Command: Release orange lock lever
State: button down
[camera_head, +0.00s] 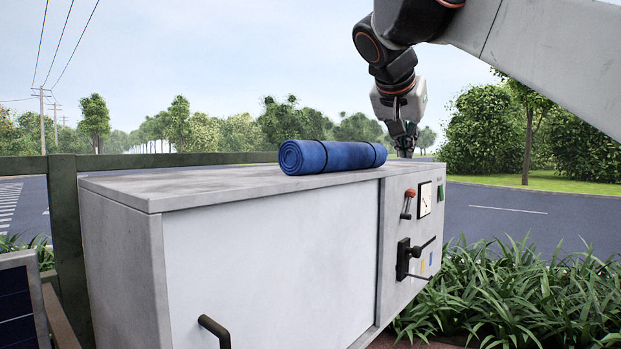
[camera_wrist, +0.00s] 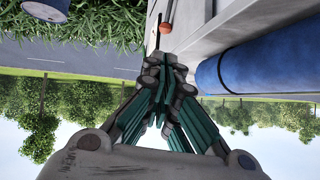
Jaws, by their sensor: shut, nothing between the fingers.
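The lock lever (camera_head: 407,203), a short dark stem with a red-orange knob, sits on the grey cabinet's right-hand panel, left of a white gauge. In the wrist view the lever's knob (camera_wrist: 166,28) shows just beyond my fingertips. My gripper (camera_head: 404,148) hangs pointing down at the far right end of the cabinet top, above and apart from the lever. In the wrist view my gripper (camera_wrist: 164,60) has its fingers drawn together, shut with nothing between them.
A rolled blue mat (camera_head: 332,156) lies on the cabinet top (camera_head: 210,183), left of my gripper. A black handle (camera_head: 412,258) juts from the panel below the lever. A white gauge (camera_head: 425,199) is beside the lever. Grass (camera_head: 500,290) grows right of the cabinet.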

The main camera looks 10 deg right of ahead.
jog(key=shift+s+a+r, duration=0.1)
jog(key=shift+a+r, duration=0.05)
jog(key=shift+a, duration=0.1)
jog(key=p, duration=0.2)
send_over(409, 201)
jog(key=s, duration=0.1)
notch_tip(409, 201, down, 9)
jog(key=shift+a, duration=0.15)
jog(key=shift+s+r, duration=0.15)
jog(key=shift+s, duration=0.1)
